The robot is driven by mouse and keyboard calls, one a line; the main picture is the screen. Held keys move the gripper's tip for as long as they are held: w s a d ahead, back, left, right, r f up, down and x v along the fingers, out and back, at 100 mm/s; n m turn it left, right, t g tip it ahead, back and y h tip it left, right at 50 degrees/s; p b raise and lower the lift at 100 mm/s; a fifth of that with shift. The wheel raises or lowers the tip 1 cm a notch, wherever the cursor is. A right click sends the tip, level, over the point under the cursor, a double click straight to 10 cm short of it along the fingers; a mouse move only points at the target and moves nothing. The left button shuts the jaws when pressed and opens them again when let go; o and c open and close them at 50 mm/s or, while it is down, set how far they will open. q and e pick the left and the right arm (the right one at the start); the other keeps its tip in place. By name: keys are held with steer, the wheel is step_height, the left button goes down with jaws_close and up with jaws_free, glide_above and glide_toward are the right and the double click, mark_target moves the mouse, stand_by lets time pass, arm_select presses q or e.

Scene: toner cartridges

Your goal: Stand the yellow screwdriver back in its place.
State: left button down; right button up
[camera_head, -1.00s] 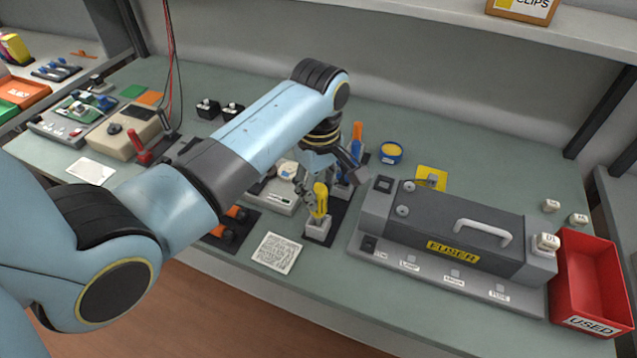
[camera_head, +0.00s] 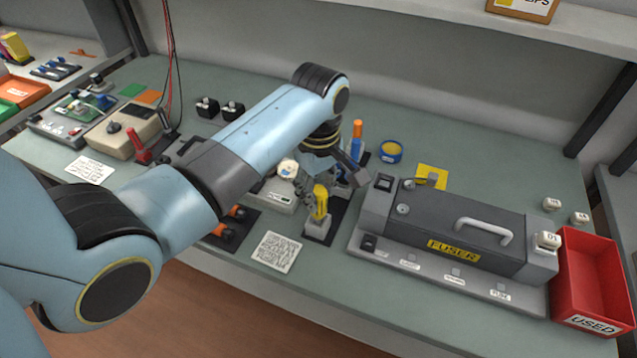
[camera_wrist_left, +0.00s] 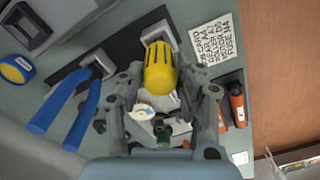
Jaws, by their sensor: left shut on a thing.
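The yellow screwdriver (camera_head: 321,204) stands roughly upright, handle up, over a small light-grey holder block (camera_head: 317,227) on a dark strip. My left gripper (camera_head: 319,192) is around its handle from above. In the left wrist view the yellow handle (camera_wrist_left: 160,68) lies between the two fingers of the left gripper (camera_wrist_left: 172,82), which is shut on it. The holder block (camera_wrist_left: 158,34) shows just beyond the handle. The shaft and tip are hidden, so I cannot tell how deep the screwdriver sits. My right gripper is not in view.
Blue-handled pliers (camera_wrist_left: 62,108) stand close beside in another holder. The grey fuser unit (camera_head: 465,232) is to the right, with a red bin (camera_head: 595,268) beyond it. A printed card (camera_head: 277,252) lies front left of the holder. Orange-and-black parts (camera_head: 228,225) lie further left.

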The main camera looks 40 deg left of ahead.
arm_select(q)
steer(key=shift+f, duration=0.25)
steer(key=c, duration=0.8)
jaws_free()
step_height(320, 180, up, 12)
